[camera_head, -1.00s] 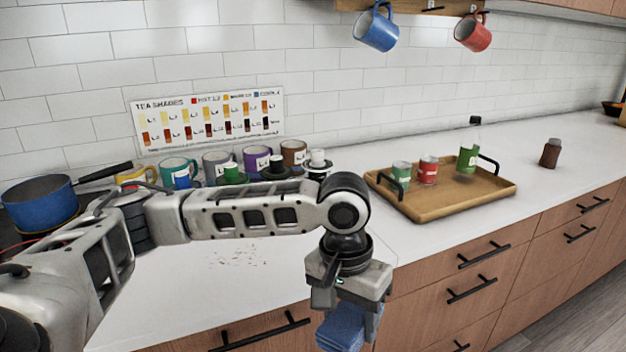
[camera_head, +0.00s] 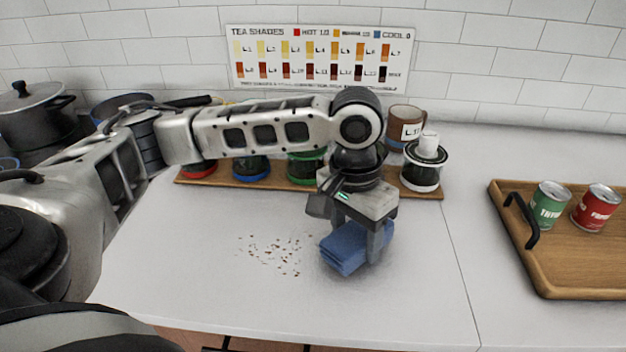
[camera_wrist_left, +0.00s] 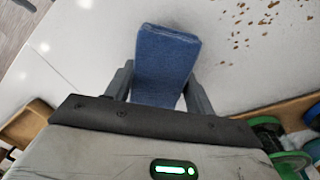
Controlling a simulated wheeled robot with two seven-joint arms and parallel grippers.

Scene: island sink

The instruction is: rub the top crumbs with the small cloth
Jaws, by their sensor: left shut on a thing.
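The small blue folded cloth (camera_head: 343,247) is held between the fingers of my left gripper (camera_head: 366,240), just to the right of the crumbs. It also shows in the left wrist view (camera_wrist_left: 165,62), between the two grey fingers. The brown crumbs (camera_head: 277,254) lie scattered on the white counter (camera_head: 200,285). Some crumbs (camera_wrist_left: 245,22) also show at the upper right of the left wrist view. I cannot tell whether the cloth touches the counter. My right gripper is not in view.
Behind the gripper, a wooden board (camera_head: 222,182) holds several jars, and a brown mug (camera_head: 398,125) stands at the back. A wooden tray (camera_head: 575,280) with a green can (camera_head: 547,206) and a red can (camera_head: 596,208) is at the right. The front counter is clear.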

